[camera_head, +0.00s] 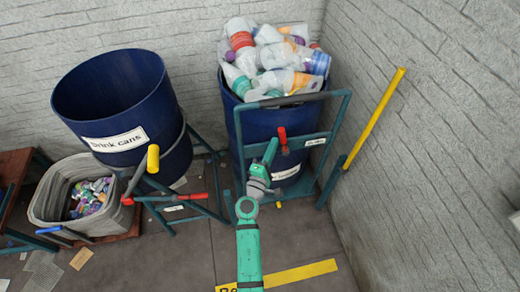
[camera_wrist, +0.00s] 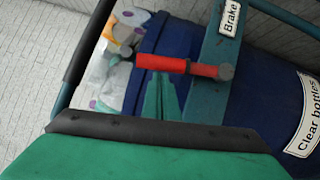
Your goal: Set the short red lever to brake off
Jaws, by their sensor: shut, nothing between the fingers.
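The short red lever (camera_head: 282,138) is on the teal frame in front of the full blue bin. In the wrist view the red lever (camera_wrist: 165,63) lies across the picture, its grip to the left and its grey pivot to the right on the teal bar. A white label reading "Brake" (camera_wrist: 230,18) is beside the pivot; the rest of its text is cut off. My gripper (camera_head: 271,149) is shut and empty, just left of the lever in the head view. In the wrist view its green fingers (camera_wrist: 160,97) are close to the lever; contact cannot be told.
The blue bin (camera_head: 258,122) is heaped with bottles and labelled "Clear bottles" (camera_wrist: 307,115). A yellow-gripped bar (camera_head: 375,117) rises beside the right wall. Left stand the tilted "Drink cans" bin (camera_head: 115,110), another red lever (camera_head: 163,199) and a grey basket (camera_head: 48,205).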

